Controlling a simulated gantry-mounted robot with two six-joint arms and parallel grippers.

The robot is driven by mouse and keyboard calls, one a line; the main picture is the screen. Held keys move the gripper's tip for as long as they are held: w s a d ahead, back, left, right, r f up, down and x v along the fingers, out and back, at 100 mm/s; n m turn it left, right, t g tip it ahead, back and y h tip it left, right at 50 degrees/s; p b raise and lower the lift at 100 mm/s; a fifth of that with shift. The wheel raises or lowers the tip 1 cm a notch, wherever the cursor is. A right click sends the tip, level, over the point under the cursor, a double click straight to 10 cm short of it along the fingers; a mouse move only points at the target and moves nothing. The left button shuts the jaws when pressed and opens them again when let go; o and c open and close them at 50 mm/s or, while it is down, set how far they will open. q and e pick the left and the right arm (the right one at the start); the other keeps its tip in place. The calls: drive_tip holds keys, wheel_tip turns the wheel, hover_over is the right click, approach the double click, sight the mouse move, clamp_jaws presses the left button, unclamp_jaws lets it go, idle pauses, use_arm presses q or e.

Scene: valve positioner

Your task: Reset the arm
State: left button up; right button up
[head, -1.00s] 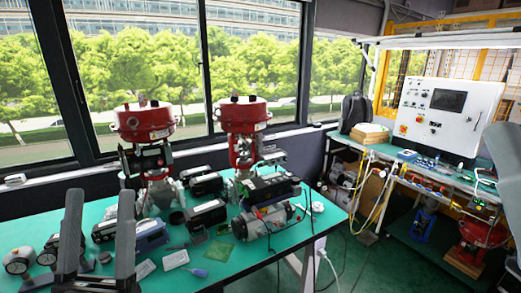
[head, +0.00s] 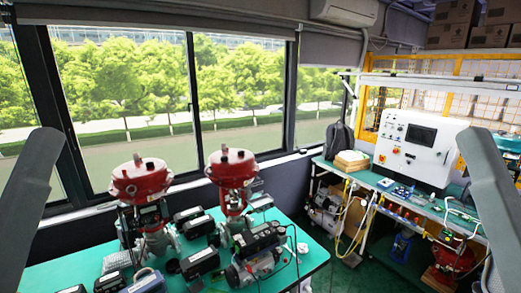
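The task is to reset the arm; only grey parts of my own arms show, at the left edge and the right edge of the head view. The one at the left slants up and inward, and the one at the right leans the opposite way. No gripper fingertips are in view, so I cannot see whether either gripper is open or holds anything. Neither visible arm part appears to touch the equipment on the table.
A green table (head: 312,262) carries two red-topped valves (head: 138,180) (head: 232,167) and several dark positioner boxes (head: 200,262). A workbench with a white control panel (head: 418,148) and a backpack (head: 339,140) stands at the right. Floor shows between the tables.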

use_arm(q)
wheel_tip(320, 180, up, 17)
drive_tip(key=p, duration=1.3)
use_arm(e)
wheel_tip(320, 180, up, 17)
use_arm(q)
wheel_tip(320, 180, down, 61)
drive_tip(key=b, duration=6.1)
drive_tip(key=shift+f, duration=0.15)
use_arm(e)
wheel_tip(320, 180, down, 61)
drive_tip(key=shift+f, duration=0.15)
